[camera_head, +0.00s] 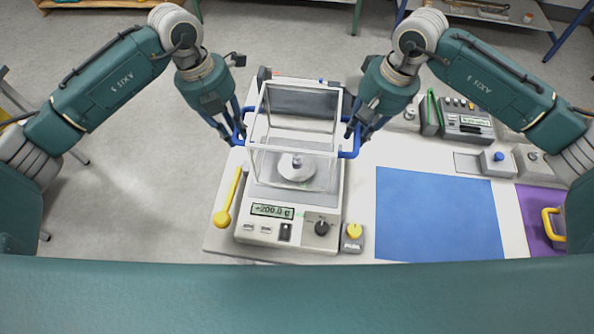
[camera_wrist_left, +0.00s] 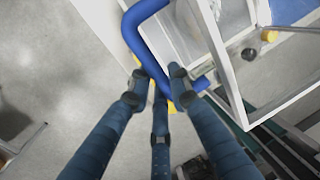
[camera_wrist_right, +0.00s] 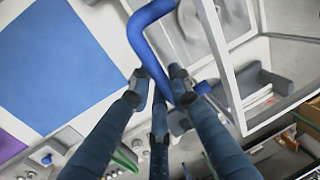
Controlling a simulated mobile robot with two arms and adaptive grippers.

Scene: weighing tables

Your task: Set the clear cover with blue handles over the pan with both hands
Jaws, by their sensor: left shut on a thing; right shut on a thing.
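The clear box-shaped cover (camera_head: 262,150) with pale edges is held between my two grippers, upright over the balance (camera_head: 300,228). Through it I see the round pan (camera_head: 284,172) with a small metal weight (camera_head: 297,160) on it. My left gripper (camera_head: 236,132) is shut on the left blue handle (camera_wrist_left: 143,40), and my right gripper (camera_head: 356,132) is shut on the right blue handle (camera_wrist_right: 137,35). The cover's lower edge surrounds the pan in the head view; I cannot tell whether it touches the balance. The display (camera_head: 272,211) reads about +200.0.
A yellow spoon-like tool (camera_head: 222,217) lies left of the balance. A grey block with a yellow knob (camera_head: 353,231) stands at its front right. A blue mat (camera_head: 435,212) lies to the right, with instruments (camera_head: 466,122) behind and a purple mat (camera_head: 535,220) farther right.

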